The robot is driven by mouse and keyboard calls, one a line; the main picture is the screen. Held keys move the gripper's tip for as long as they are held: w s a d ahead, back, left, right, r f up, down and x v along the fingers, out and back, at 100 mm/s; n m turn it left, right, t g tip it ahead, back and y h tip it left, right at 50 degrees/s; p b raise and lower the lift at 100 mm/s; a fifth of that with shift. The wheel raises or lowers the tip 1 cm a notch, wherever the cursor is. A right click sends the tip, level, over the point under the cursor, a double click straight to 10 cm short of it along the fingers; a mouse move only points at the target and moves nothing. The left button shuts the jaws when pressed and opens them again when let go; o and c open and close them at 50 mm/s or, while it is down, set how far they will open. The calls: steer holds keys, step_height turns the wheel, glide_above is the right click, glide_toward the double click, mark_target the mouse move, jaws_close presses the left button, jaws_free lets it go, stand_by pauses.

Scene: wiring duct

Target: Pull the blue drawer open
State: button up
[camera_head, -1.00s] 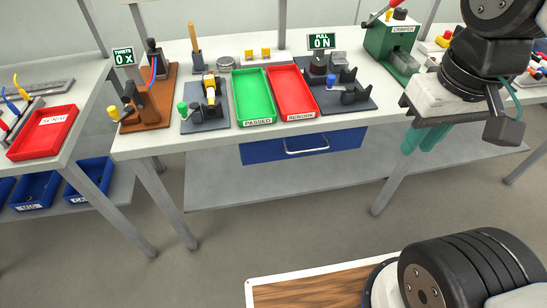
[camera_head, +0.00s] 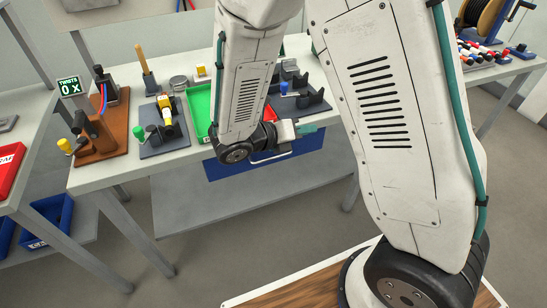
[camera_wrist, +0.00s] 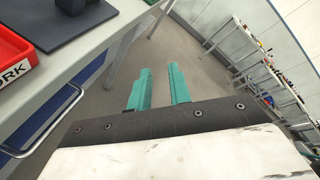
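The blue drawer (camera_head: 275,167) sits under the front edge of the workbench, and its front looks flush with the bench. Its pale bar handle (camera_head: 268,160) shows in the head view, partly behind my arm. In the wrist view the handle (camera_wrist: 50,126) is at the left, to the left of my fingers, with a little of the blue front beside it. My gripper (camera_wrist: 161,70) has two teal fingers with a clear gap between them and nothing in it. In the head view my gripper (camera_head: 307,129) is near the bench edge, right of the handle and apart from it.
The workbench (camera_head: 120,172) carries a green tray (camera_head: 200,115), a red tray (camera_wrist: 14,58) and several fixtures close above the drawer. A bench leg (camera_wrist: 115,65) stands beyond my fingers. The grey floor in front of the bench is open.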

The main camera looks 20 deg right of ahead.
steer(key=w+a+f+n+t, duration=0.3)
steer(key=a+f+n+t, duration=0.15)
steer(key=f+n, duration=0.3)
steer(key=n+t+y, duration=0.3)
steer(key=n+t, duration=0.2)
steer(key=n, duration=0.5)
glide_toward(274, 157)
steer(key=x, duration=1)
steer(key=shift+w+d+f, duration=0.15)
steer(key=shift+w+f, duration=0.05)
steer(key=shift+f, duration=0.05)
jaws_close()
